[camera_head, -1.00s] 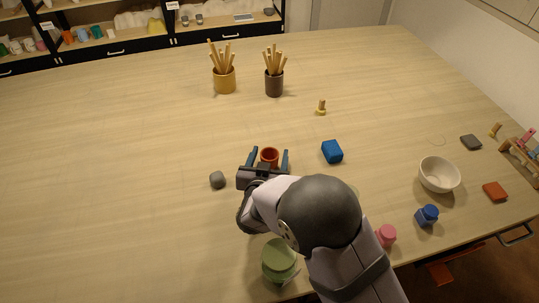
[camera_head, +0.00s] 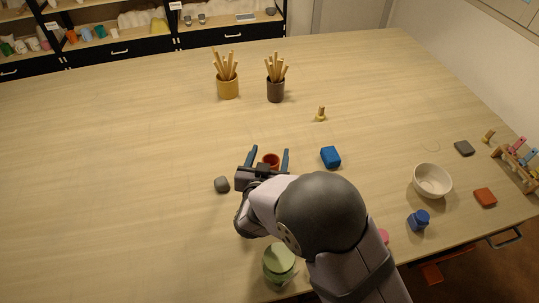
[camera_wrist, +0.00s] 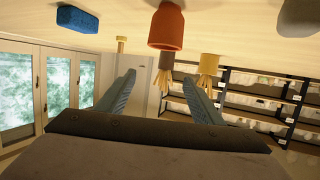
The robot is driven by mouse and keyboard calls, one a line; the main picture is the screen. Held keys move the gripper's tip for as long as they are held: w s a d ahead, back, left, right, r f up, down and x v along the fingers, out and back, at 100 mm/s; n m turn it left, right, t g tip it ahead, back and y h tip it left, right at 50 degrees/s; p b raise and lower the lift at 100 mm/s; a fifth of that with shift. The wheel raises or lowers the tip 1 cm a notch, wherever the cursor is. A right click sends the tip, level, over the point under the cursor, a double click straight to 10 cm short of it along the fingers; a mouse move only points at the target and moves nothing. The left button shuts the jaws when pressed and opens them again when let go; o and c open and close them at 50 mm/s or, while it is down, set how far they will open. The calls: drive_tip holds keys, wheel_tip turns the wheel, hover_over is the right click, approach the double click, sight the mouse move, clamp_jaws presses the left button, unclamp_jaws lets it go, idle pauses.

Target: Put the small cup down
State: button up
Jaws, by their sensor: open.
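The small cup, orange-red (camera_head: 271,160), stands on the table between the two blue-grey fingers of my gripper (camera_head: 268,154) in the head view. Its lower part is hidden by the gripper. In the wrist view, which is upside down, the cup (camera_wrist: 166,27) rests on the tabletop, its mouth towards the bottom of the picture. There my gripper's fingers (camera_wrist: 160,90) are spread wide with nothing between them, and the cup shows above and apart from them. My gripper is open and not holding the cup.
A grey lump (camera_head: 222,184) lies just left of the gripper, and a blue block (camera_head: 330,157) lies to the right. A green jar (camera_head: 279,262) stands near the front edge. Two pots of sticks (camera_head: 228,88) (camera_head: 276,90) stand farther back. The table's left side is clear.

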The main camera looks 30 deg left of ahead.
drive_tip(key=shift+r+p, duration=0.3)
drive_tip(key=shift+r, duration=0.5)
drive_tip(key=w+d+m+g+h, duration=0.1)
drive_tip(key=w+d+g, duration=0.2)
drive_tip(key=d, duration=0.6)
drive_tip(key=w+d+g+h, duration=0.1)
drive_tip(key=w+d+g, duration=0.15)
drive_tip(key=d, duration=0.65)
drive_tip(key=s+d+g, duration=0.1)
drive_tip(key=s+d, duration=0.2)
drive_tip(key=d, duration=0.2)
drive_tip(key=s+d+f+m+g+h, duration=0.1)
drive_tip(key=s+d+g, duration=0.1)
drive_tip(key=d, duration=0.3)
drive_tip(key=s+d+m+g+h, duration=0.1)
drive_tip(key=s+d, duration=0.2)
drive_tip(key=d, duration=0.3)
drive_tip(key=shift+s+f, duration=0.35)
drive_tip(key=shift+f, duration=0.05)
drive_tip(key=s+d+m+g+h, duration=0.1)
drive_tip(key=s+d+g, duration=0.3)
drive_tip(key=s+d, duration=0.6)
drive_tip(key=shift+s+d+r+m+h, duration=0.2)
drive_tip(key=shift+s+d+m+h, duration=0.15)
drive_tip(key=shift+s, duration=0.25)
